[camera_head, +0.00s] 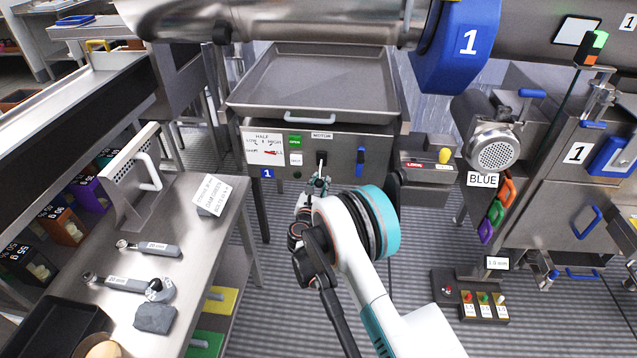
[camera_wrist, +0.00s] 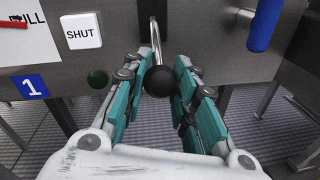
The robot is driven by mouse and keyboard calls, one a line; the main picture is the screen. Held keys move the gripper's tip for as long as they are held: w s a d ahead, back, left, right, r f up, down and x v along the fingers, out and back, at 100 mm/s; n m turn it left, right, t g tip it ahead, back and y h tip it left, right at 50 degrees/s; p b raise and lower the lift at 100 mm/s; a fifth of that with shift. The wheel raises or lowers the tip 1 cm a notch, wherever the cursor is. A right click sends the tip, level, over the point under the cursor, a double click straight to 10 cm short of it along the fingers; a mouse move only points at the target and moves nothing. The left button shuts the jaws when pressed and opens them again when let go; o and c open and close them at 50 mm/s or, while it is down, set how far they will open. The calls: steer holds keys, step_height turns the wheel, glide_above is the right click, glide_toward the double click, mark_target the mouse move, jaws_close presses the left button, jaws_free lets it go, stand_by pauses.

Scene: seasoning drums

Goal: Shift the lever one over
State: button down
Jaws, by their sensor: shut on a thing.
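The lever is a metal rod (camera_wrist: 155,38) with a black ball knob (camera_wrist: 159,81), on the front of the steel control panel (camera_head: 340,183). My gripper (camera_wrist: 158,75) is shut on the knob, with its teal fingers on both sides of it. In the head view my gripper (camera_head: 318,184) is at the panel front, below the lever (camera_head: 322,160), and hides part of it. A green OPEN plate (camera_head: 295,140) and a white SHUT plate (camera_head: 295,159) are left of the lever. The SHUT plate also shows in the wrist view (camera_wrist: 81,31).
A blue handle (camera_head: 360,162) is on the panel right of the lever. A steel tray (camera_head: 315,85) sits above. A steel bench (camera_head: 175,270) with wrenches stands at left. A small button box (camera_head: 470,297) is on the floor at right.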

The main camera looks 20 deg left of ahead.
steer(key=shift+w+f+t, duration=0.2)
steer(key=shift+f+t, duration=0.05)
steer(key=shift+t, duration=0.15)
steer(key=c, duration=1.3)
jaws_free()
steer(key=shift+w, duration=0.1)
steer(key=s, duration=0.5)
steer(key=s+d, duration=0.1)
steer(key=s, duration=0.1)
steer(key=shift+s+f, duration=0.1)
steer(key=shift+s, duration=0.15)
